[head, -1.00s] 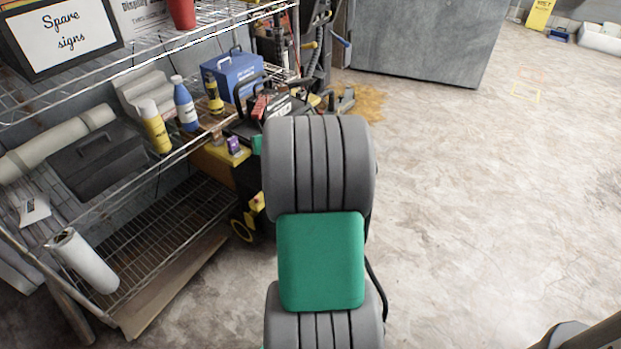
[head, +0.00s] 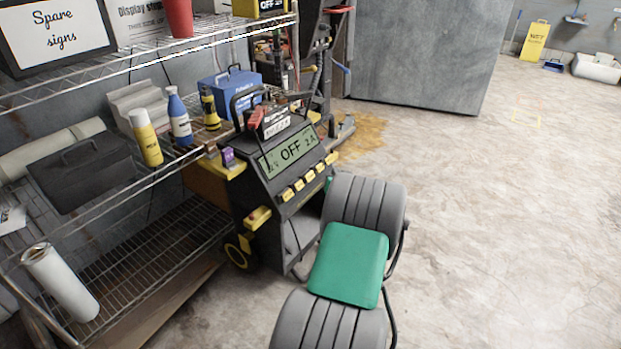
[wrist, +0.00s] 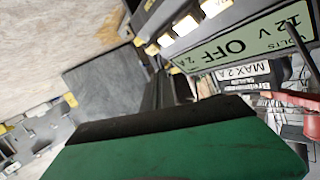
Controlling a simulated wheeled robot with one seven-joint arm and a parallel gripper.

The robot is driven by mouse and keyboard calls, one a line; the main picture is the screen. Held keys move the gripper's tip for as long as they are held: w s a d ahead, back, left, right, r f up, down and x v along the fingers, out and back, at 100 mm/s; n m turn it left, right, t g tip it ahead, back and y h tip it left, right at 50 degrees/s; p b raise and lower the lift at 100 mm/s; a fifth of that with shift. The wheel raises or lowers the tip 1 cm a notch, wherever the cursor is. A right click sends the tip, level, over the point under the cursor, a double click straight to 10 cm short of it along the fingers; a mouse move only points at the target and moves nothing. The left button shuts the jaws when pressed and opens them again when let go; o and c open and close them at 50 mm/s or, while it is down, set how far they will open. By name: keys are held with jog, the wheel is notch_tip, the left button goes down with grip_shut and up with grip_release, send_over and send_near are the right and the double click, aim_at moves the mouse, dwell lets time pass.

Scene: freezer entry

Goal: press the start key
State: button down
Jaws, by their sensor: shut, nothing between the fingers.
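A black and yellow battery charger (head: 272,215) stands beside the shelf. Its green display (head: 292,152) reads OFF; the display also shows in the wrist view (wrist: 245,47), tilted, with 12 V and 2 A. A row of several pale yellow keys (head: 310,177) runs under the display; the keys show in part in the wrist view (wrist: 187,26). Their labels are too small to read, so I cannot tell which is the start key. My gripper (wrist: 172,92) is shut and empty, close to the charger's front. In the head view my arm mostly hides it. I see no contact with a key.
A wire shelf (head: 150,180) with bottles, a blue box (head: 228,92) and a dark toolbox (head: 82,170) stands at left. Red clamps (head: 256,120) lie on top of the charger. A grey panel (head: 420,55) stands behind.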

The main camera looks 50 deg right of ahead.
aim_at(313, 173)
jog(key=w+f+b, duration=0.2)
jog(key=w+f, duration=0.2)
jog(key=w, duration=0.3)
jog(key=shift+a+f+b, duration=0.15)
jog(key=shift+a+b, duration=0.2)
dwell(1.6)
jog(key=shift+w+f+b, duration=0.25)
jog(key=shift+w+b, duration=0.15)
jog(key=shift+w+a+f+b, duration=0.1)
jog(key=shift+w+f+b, duration=0.15)
jog(key=shift+w+b, duration=0.1)
dwell(0.6)
dwell(0.3)
jog(key=shift+s+r, duration=0.45)
jog(key=shift+s, duration=0.3)
